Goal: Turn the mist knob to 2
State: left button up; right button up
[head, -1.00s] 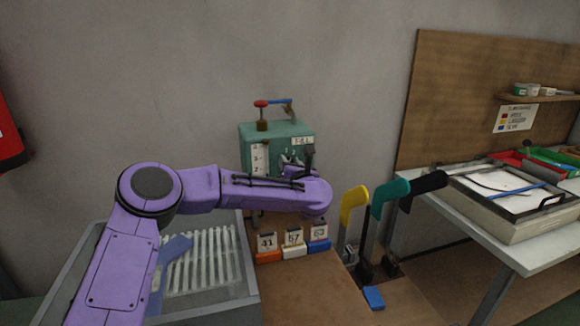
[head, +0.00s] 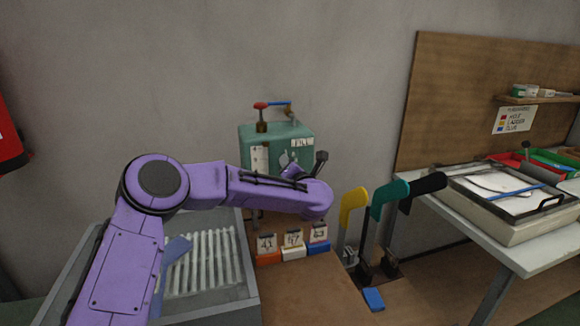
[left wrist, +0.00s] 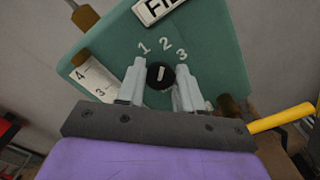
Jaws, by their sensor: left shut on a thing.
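The green machine (head: 262,135) stands against the wall in the head view; its front fills much of the left wrist view (left wrist: 215,60). The mist knob (left wrist: 160,75) is a round black knob with a white mark. The numbers 1, 2 (left wrist: 165,43) and 3 curve above it. The mark points up, roughly at the 2. My left gripper (left wrist: 161,68) is shut on the knob, one finger on each side. In the head view my own arm hides the knob. My right gripper is not in view.
Numbered blocks in orange, white and blue (head: 318,247) stand below the machine. A grey bin (head: 250,280) with white slats is at left. Yellow, teal (head: 388,198) and black foot-shaped boards stand at right. A table (head: 505,245) with a tray is further right.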

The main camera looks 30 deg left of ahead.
pick_arm(q)
jog(key=o, duration=1)
jog(key=shift+d, duration=0.1)
jog(key=b+v, duration=0.2)
jog(key=v, duration=0.8)
jog(key=shift+s+d, duration=0.15)
jog(key=shift+s, duration=0.1)
